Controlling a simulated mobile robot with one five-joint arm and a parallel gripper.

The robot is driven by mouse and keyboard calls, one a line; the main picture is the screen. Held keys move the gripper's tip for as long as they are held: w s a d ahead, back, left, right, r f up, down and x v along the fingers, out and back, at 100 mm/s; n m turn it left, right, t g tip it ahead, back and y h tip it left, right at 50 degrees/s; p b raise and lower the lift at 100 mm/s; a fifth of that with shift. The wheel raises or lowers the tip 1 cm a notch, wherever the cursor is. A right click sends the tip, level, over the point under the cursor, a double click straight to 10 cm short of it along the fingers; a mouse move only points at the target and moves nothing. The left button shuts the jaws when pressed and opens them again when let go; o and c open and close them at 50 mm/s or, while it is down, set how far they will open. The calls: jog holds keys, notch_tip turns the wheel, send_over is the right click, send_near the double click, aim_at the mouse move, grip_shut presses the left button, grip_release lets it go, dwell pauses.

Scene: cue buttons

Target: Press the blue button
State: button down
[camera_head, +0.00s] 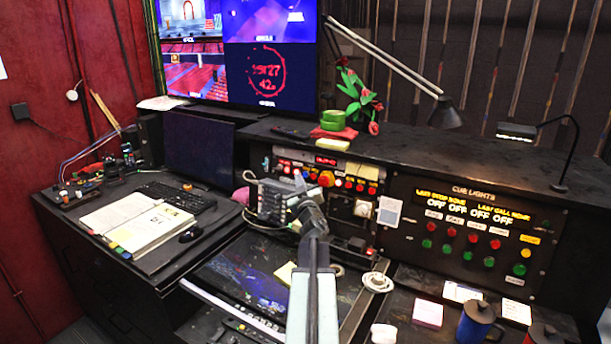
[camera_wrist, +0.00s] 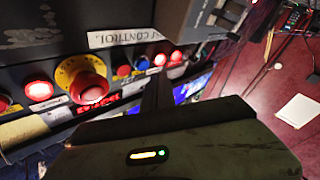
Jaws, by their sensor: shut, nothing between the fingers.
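The blue button (camera_wrist: 141,63) is a small round knob on the dark control panel, in the row of buttons in the wrist view. Contact cannot be told.
A big yellow-ringed red knob (camera_wrist: 86,82) is left of the blue button. In the head view, a cue lights panel (camera_head: 470,225) with red and green buttons is on the right. An open binder (camera_head: 140,220) lies on the left, and mugs (camera_head: 478,322) stand at the front right.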

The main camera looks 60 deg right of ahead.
jog(key=a, duration=0.4)
jog(key=shift+a+r+p, duration=0.1)
jog(key=shift+r+p, duration=0.2)
dwell(0.5)
